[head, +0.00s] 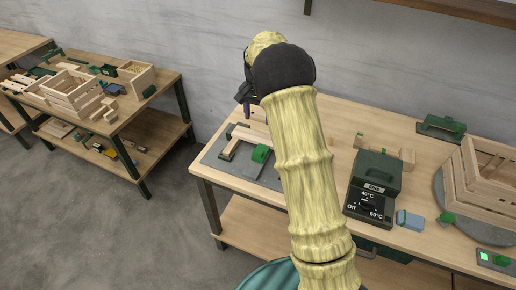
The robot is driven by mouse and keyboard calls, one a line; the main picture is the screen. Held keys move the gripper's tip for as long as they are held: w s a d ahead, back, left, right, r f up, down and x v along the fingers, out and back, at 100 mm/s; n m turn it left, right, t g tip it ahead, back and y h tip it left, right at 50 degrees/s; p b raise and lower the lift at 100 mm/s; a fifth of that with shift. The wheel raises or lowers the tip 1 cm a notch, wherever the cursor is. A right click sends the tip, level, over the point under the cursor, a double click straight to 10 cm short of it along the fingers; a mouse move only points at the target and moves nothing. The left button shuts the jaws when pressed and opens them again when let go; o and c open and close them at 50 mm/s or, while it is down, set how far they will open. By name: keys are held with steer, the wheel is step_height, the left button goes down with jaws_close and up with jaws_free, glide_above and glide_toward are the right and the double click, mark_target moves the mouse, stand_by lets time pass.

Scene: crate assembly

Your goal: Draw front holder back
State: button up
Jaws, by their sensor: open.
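A grey assembly plate (210,156) lies at the left end of the near workbench. A green holder block (261,153) stands on its front part, and a wooden slat piece (231,148) lies to its left. I cannot tell for sure whether this green block is the front holder. My gripper (245,104) is seen small beside my dark wrist, above the back of the plate. It is open and appears apart from the green block. My arm hides the right part of the plate.
A dark control box (376,179) with a temperature dial stands right of my arm. A blue block (410,220) lies beside it. A wooden crate (484,180) sits on a grey round base at the right. Another bench (150,98) at the left holds a crate and parts.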

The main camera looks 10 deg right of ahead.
mark_target(258, 151)
steer(key=shift+w+d, duration=0.1)
steer(key=shift+w, duration=0.05)
steer(key=shift+f, duration=0.1)
step_height(258, 151, down, 17)
steer(key=p, duration=0.5)
steer(key=shift+f, duration=0.15)
